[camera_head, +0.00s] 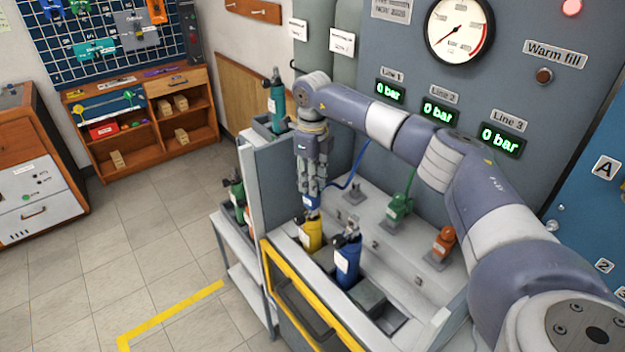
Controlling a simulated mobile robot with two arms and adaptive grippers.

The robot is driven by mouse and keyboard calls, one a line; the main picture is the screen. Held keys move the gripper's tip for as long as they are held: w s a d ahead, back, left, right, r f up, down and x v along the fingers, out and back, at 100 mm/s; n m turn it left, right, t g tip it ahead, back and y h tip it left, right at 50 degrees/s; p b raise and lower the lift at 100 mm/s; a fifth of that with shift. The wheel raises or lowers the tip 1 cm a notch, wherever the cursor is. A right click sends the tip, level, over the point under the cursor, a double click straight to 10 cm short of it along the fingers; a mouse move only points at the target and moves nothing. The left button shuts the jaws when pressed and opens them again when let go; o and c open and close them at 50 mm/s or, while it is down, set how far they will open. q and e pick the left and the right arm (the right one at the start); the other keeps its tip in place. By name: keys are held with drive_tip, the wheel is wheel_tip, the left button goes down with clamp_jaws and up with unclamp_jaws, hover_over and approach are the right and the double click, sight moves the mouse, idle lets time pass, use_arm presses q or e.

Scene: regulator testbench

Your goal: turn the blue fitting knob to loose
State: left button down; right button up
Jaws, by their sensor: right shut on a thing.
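The blue fitting (311,202) shows at the tips of my right gripper (311,190), above the yellow cylinder (311,234). My right gripper points down and is shut on the blue fitting's knob. The fingers hide most of the knob, so its turn position cannot be read. A blue hose (357,165) runs from the bench back to the fitting. My left gripper is not in view.
A blue cylinder (347,262) stands right of the yellow one. Green (399,207) and orange (444,240) fittings sit on the bench. A yellow-framed front panel (302,308) borders the near side. A teal cylinder (276,102) stands behind my wrist. All three line displays read 0 bar.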

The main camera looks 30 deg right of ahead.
drive_tip(key=o, duration=1.1)
drive_tip(key=shift+r, duration=0.1)
wheel_tip(320, 180, up, 12)
drive_tip(key=shift+f, duration=0.1)
